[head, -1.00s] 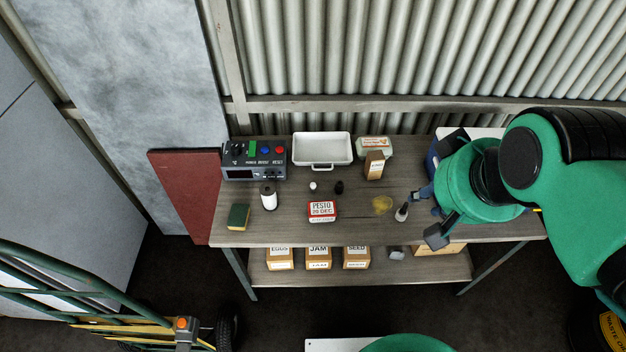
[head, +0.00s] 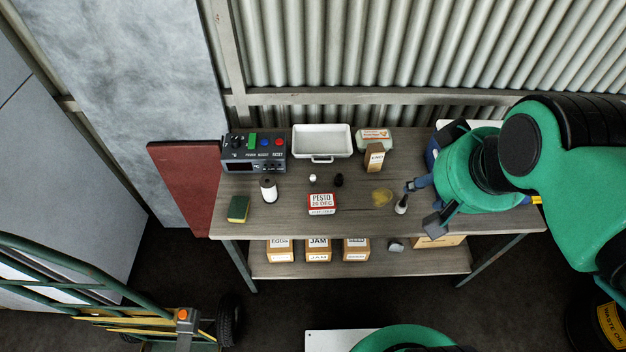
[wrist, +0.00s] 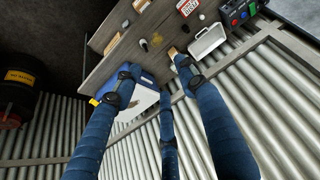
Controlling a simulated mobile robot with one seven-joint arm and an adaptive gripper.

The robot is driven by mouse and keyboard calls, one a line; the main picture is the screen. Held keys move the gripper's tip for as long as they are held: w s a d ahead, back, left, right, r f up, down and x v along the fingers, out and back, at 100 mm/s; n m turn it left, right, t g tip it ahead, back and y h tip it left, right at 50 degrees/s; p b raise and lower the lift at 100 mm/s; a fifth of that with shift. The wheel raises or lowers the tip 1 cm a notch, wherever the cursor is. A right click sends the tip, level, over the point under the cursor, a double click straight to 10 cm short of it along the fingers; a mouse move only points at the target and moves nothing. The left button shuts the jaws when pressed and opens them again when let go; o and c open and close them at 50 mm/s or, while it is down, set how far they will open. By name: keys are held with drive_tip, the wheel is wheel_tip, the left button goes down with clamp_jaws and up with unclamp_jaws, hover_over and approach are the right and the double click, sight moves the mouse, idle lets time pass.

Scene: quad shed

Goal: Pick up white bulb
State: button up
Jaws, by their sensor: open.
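The white bulb (head: 313,178) appears as a small pale round thing on the bench top, behind the pesto tin and left of a small black object. In the wrist view it seems to be the tiny white spot (wrist: 201,16) near the top. My gripper (head: 422,204) is open and empty at the right part of the bench, well to the right of the bulb. Its blue fingers spread apart in the wrist view (wrist: 150,72), with nothing between them but background. The fingers are beside a small white-and-dark bottle-like thing (head: 402,205); contact cannot be told.
The pesto tin (head: 322,204), black object (head: 339,180), white roll (head: 268,189), sponge (head: 238,209) and yellow patch (head: 382,197) share the bench (head: 290,222). Behind stand a control box (head: 254,152), white tray (head: 321,141) and cartons (head: 375,157). Corrugated wall closes the back.

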drive_tip(key=w+a+f+m+g, duration=0.1)
drive_tip(key=w+a+m+g, duration=0.15)
drive_tip(key=w, duration=1.05)
drive_tip(key=m+g, duration=0.3)
drive_tip(key=m, duration=0.1)
hover_over(313, 180)
drive_tip(key=w, duration=0.2)
wheel_tip(313, 180, down, 35)
drive_tip(key=shift+s+a+r, duration=0.15)
wheel_tip(313, 180, down, 9)
drive_tip(key=shift+r+b, duration=0.2)
drive_tip(key=shift+b, duration=0.2)
